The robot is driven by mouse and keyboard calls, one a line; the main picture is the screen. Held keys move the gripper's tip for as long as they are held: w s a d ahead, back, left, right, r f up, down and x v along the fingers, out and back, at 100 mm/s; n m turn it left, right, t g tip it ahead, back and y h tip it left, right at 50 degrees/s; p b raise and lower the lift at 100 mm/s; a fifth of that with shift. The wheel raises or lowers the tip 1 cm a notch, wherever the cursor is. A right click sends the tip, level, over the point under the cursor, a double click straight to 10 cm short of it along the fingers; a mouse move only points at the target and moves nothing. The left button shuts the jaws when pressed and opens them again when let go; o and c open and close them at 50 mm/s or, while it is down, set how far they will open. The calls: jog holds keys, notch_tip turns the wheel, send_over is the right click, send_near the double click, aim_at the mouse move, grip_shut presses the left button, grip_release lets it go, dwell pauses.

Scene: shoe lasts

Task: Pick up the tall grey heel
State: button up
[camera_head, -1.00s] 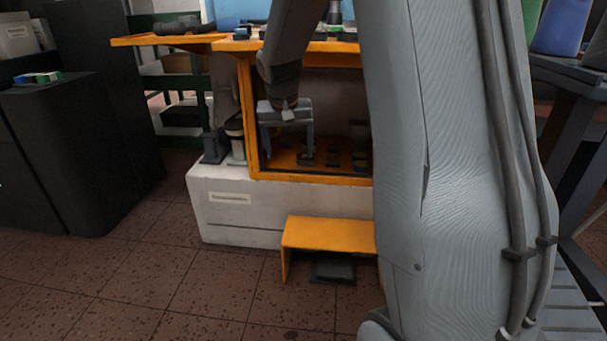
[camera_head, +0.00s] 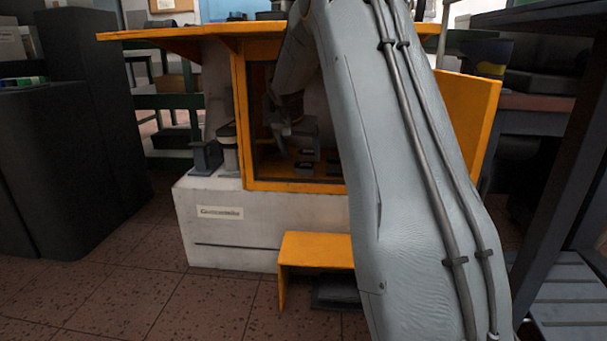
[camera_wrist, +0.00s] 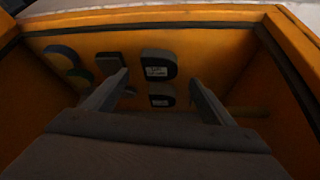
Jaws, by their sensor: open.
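My gripper (camera_wrist: 160,79) is open and empty, reaching into the orange-framed cabinet, and its two fingers point toward the cabinet floor. Between the fingertips in the wrist view lies a dark grey heel-shaped piece (camera_wrist: 158,64) with a white label. A smaller labelled dark piece (camera_wrist: 161,101) is just below it. Another grey piece (camera_wrist: 108,65) is by the left fingertip, partly covered. I cannot tell for sure which is the tall grey heel. In the head view my gripper (camera_head: 293,133) is dim, above small dark pieces (camera_head: 304,164) on the cabinet floor.
Orange walls (camera_wrist: 276,100) close in on both sides of the gripper. The orange frame (camera_head: 238,120) borders the opening above a white base (camera_head: 225,235). An orange step (camera_head: 315,250) stands in front.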

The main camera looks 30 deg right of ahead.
aim_at(303, 165)
jog(key=shift+b+x, duration=1.7)
jog(key=shift+x, duration=1.4)
jog(key=shift+a, duration=0.1)
jog(key=shift+r, duration=0.1)
jog(key=shift+c, duration=0.3)
jog(key=c, duration=1.1)
